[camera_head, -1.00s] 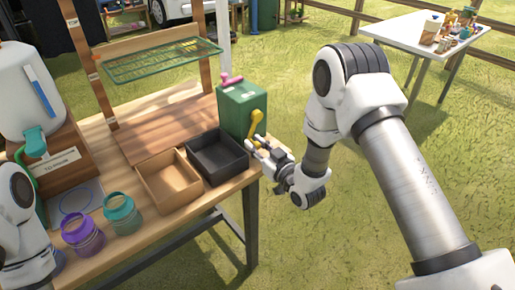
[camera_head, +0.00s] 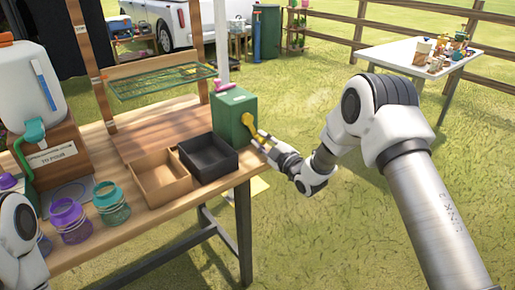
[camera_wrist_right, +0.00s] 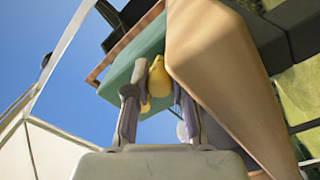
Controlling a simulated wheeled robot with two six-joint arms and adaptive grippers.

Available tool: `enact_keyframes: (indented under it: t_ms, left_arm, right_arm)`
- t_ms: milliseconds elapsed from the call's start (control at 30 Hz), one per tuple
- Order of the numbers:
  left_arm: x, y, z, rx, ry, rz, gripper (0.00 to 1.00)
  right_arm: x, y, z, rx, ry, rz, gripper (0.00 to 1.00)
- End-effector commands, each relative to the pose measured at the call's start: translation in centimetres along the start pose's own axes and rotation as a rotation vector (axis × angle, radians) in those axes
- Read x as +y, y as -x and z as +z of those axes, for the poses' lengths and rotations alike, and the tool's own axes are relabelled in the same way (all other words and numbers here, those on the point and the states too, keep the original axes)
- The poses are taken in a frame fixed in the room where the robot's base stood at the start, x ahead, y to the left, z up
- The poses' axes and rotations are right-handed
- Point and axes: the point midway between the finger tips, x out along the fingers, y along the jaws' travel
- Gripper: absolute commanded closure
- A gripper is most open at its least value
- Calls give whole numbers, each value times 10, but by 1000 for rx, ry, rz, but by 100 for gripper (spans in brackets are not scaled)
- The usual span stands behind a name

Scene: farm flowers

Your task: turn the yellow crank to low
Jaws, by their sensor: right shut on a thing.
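The yellow crank (camera_head: 248,122) is on the side of the green box (camera_head: 233,108) at the right end of the wooden table. Its arm slants down to the right in the head view. My right gripper (camera_head: 262,140) is shut on the crank's outer end. In the right wrist view, the crank (camera_wrist_right: 158,78) sits between the two fingers of my right gripper (camera_wrist_right: 158,100), with the green box behind it. No low mark can be read. My left arm shows at the lower left edge, but its gripper is out of view.
A black tray (camera_head: 232,167) and a brown tray (camera_head: 177,196) sit left of the green box. A purple jar (camera_head: 70,226) and a teal jar (camera_head: 112,210) stand near the front edge. A pink handle (camera_head: 217,82) tops the box.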

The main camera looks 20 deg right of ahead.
Motion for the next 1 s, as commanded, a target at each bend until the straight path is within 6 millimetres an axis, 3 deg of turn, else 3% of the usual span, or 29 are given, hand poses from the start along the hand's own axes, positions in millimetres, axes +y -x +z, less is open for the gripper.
enact_keyframes:
  t_ms: [600, 1000]
  left_arm:
    - [0, -12, 0, 0, 0, 0, 100]
    - [0, -15, 0, 0, 0, 0, 100]
  right_arm:
    - [41, -2, 8, 30, 558, 3, 100]
    - [55, -3, 5, 42, 754, 3, 100]
